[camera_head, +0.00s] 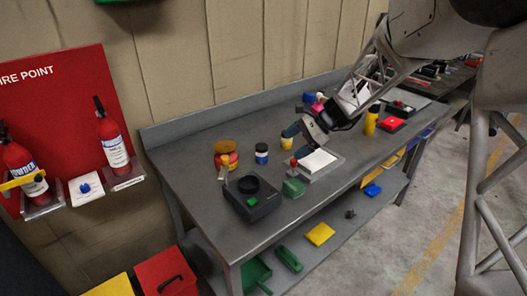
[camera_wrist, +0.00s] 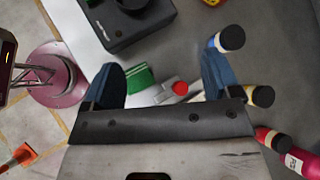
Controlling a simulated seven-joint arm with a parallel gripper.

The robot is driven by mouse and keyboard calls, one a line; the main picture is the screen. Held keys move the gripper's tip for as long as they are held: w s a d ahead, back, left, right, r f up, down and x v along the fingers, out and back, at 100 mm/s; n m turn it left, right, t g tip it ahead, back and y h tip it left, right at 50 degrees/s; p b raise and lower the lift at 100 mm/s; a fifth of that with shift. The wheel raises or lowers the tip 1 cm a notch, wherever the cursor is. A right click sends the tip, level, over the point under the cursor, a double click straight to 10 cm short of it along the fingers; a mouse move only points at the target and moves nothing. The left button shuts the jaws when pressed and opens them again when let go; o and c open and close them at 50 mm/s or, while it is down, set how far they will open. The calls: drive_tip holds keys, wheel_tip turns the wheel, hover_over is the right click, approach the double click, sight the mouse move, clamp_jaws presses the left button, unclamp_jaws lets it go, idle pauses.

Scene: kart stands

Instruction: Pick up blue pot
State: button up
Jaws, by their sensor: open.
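The blue pot (camera_head: 261,154) stands upright on the grey workbench, with a dark lid and a pale band. In the wrist view the blue pot (camera_wrist: 227,40) shows above and to the right of my right-hand finger, outside the jaws. My gripper (camera_head: 299,142) is above the bench, to the right of the pot in the head view. In the wrist view my gripper (camera_wrist: 162,80) has its two blue fingers spread wide. No pot is between them; a green block and a red-topped grey item show below the gap.
A yellow pot (camera_head: 287,142) stands close by my gripper. A stacked yellow-and-red item (camera_head: 226,156) is left of the blue pot. A black device (camera_head: 251,200) and a green block (camera_head: 293,188) lie nearer the bench's front. Bare bench lies around the blue pot.

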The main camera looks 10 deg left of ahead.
sight(262, 153)
drive_tip(key=w+a+f+m+y, duration=0.1)
drive_tip(key=w+f, duration=0.2)
drive_tip(key=w, duration=0.1)
drive_tip(key=w+a+f+m+y, duration=0.1)
drive_tip(key=w+a+f+m, duration=0.1)
drive_tip(key=w+f, duration=0.2)
drive_tip(key=w+a+f+m+y, duration=0.1)
drive_tip(key=w+a+f+m, duration=0.1)
drive_tip(key=w, duration=0.4)
drive_tip(key=shift+a+f+y, duration=0.1)
drive_tip(key=shift+f+y, duration=0.2)
drive_tip(key=shift+f, duration=0.6)
drive_tip(key=shift+x, duration=1.3)
drive_tip(key=shift+x, duration=2.6)
drive_tip(key=shift+f, duration=0.1)
drive_tip(key=c, duration=1.1)
